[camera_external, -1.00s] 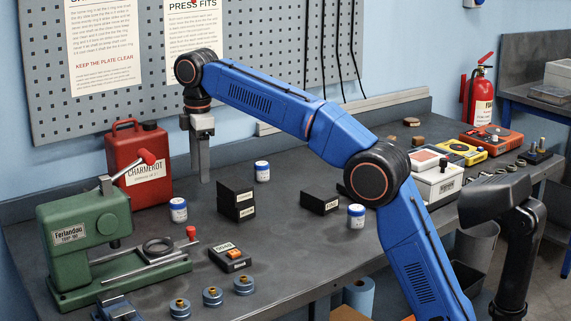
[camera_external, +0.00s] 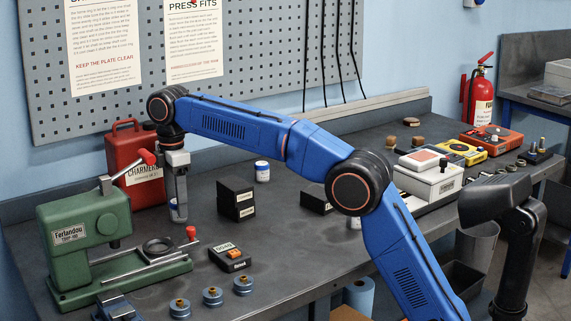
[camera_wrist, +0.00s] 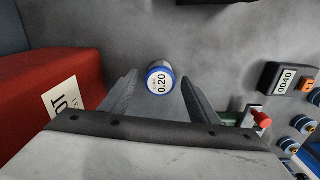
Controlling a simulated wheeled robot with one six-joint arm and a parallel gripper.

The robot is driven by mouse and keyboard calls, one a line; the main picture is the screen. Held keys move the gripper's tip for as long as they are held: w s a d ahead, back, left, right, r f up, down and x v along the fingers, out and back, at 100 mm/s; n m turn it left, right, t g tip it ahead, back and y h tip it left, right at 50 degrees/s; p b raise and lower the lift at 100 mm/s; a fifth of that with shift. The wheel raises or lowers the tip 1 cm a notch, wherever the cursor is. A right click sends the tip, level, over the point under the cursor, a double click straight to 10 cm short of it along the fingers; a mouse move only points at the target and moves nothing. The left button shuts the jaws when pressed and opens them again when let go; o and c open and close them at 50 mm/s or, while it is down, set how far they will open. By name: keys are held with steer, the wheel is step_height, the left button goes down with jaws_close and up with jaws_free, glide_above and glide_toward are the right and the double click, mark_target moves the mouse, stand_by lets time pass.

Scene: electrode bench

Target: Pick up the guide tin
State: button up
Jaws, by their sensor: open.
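Three small white tins with blue lids stand on the bench; which one is the guide tin I cannot tell in the outside view. The left tin (camera_external: 174,212) is partly hidden by my gripper (camera_external: 180,212). In the wrist view a tin (camera_wrist: 160,80) marked 0.20 stands upright between the tips of my open gripper (camera_wrist: 159,88), with clear gaps at both sides. My fingers point down at it and are not closed on it. A second tin (camera_external: 262,171) stands farther back, and the third (camera_external: 355,223) is mostly hidden behind my arm.
A red can (camera_external: 137,165) stands close on the left, also large in the wrist view (camera_wrist: 40,90). A green press (camera_external: 85,240) stands in front of it. Black blocks (camera_external: 236,200) and a small orange-marked box (camera_external: 230,258) are to the right. Blue ringed parts (camera_external: 212,297) line the front edge.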

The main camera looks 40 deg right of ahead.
steer(key=shift+f, duration=0.9)
steer(key=c, duration=1.2)
